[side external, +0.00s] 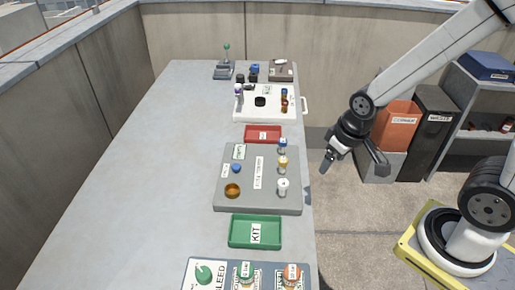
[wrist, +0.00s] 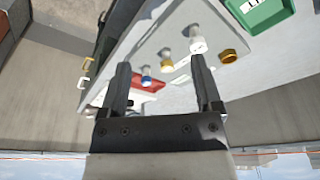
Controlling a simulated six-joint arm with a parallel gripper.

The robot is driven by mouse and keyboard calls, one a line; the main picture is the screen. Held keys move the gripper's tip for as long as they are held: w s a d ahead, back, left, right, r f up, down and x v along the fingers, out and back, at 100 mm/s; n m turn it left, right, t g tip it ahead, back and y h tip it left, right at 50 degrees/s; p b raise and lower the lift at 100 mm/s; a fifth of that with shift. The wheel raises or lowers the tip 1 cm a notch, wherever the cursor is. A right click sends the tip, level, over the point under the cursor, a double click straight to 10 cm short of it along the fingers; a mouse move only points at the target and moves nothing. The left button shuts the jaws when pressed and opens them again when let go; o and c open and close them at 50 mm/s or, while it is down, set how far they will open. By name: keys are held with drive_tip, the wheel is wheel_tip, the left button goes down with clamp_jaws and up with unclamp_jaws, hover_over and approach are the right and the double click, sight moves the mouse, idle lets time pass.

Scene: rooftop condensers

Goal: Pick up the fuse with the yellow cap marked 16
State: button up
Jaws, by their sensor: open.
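The fuse with the yellow cap (side external: 283,165) stands upright near the right edge of a grey board (side external: 222,197). It is the middle of three fuses in a row; its number is too small to read. A blue-capped fuse (side external: 283,146) stands behind it and a white-capped fuse (side external: 282,187) in front. The yellow-capped fuse also shows in the wrist view (wrist: 167,59), between the other two. My gripper (side external: 350,166) is open and empty, to the right of the bench edge, apart from the fuses. In the wrist view, its fingers (wrist: 163,88) are spread wide.
A green KIT tray (side external: 235,242) lies in front of the board and a red tray (side external: 263,126) behind it. An amber ring-like piece (side external: 232,190) and a blue knob (side external: 236,168) are on the board. The bench's left side is clear.

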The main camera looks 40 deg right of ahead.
drive_tip(key=m+g, duration=0.2)
drive_tip(key=m, duration=1.4)
hover_over(283, 159)
drive_tip(key=s, duration=0.1)
wheel_tip(283, 159, down, 3)
drive_tip(key=shift+r, duration=0.2)
drive_tip(key=shift+w+f+m+g, duration=0.3)
drive_tip(key=shift+w+m, duration=0.3)
drive_tip(key=shift+m, duration=0.4)
drive_tip(key=shift+s+f, duration=0.15)
drive_tip(key=shift+f, duration=3.75)
clamp_jaws()
